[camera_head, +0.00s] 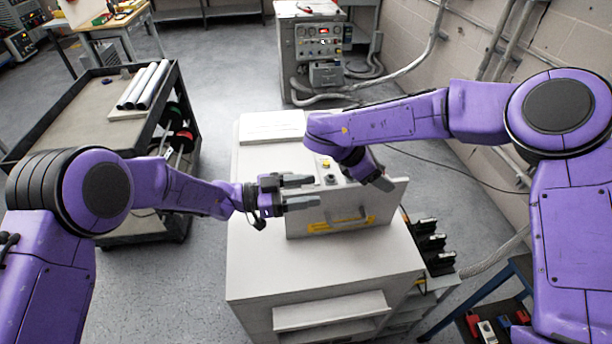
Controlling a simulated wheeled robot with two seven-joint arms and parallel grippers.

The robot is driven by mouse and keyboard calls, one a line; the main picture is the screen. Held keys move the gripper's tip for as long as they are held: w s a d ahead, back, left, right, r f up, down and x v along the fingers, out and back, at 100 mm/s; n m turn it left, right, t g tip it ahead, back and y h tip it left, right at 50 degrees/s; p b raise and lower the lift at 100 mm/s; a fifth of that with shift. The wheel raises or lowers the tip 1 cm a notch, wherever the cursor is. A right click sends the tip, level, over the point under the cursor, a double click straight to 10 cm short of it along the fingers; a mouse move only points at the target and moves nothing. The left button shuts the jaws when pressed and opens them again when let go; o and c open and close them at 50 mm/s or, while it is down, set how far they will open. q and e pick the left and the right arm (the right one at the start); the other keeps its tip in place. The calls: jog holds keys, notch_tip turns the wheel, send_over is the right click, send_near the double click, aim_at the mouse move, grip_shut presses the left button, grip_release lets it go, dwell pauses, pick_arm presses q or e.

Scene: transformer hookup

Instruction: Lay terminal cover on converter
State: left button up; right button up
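The converter (300,265) is a large light-grey cabinet in the middle of the head view. A grey panel (382,208) with a bar handle and a yellow label stands upright on its top; I cannot tell for sure whether this is the terminal cover. My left gripper (316,191) is at the panel's left part, its two fingers apart with nothing visible between them. My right gripper (384,184) points down at the panel's top edge. Its fingers overlap in this view, so its opening and any grip on the panel cannot be told.
A flat light plate (270,125) lies on the cabinet's far end. Black connectors (430,240) line its right side. A dark cart (75,120) with grey tubes (145,85) stands left, and a blue-framed shelf (490,300) at lower right. The cabinet's front top is clear.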

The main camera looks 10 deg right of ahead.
pick_arm(q)
jog(key=o, duration=0.5)
jog(key=shift+s+r, duration=0.1)
jog(key=shift+s, duration=0.05)
jog(key=shift+o, duration=0.9)
jog(key=shift+w+f, duration=0.4)
jog(key=shift+w, duration=0.3)
pick_arm(e)
jog(key=shift+w+f, duration=0.3)
jog(key=shift+w, duration=0.2)
pick_arm(q)
jog(key=shift+a, duration=0.25)
pick_arm(e)
jog(key=shift+s+r, duration=0.15)
jog(key=shift+s, duration=0.05)
pick_arm(q)
jog(key=s+a, duration=0.1)
jog(key=a, duration=1)
jog(key=shift+a+r, duration=0.3)
pick_arm(e)
jog(key=o, duration=0.8)
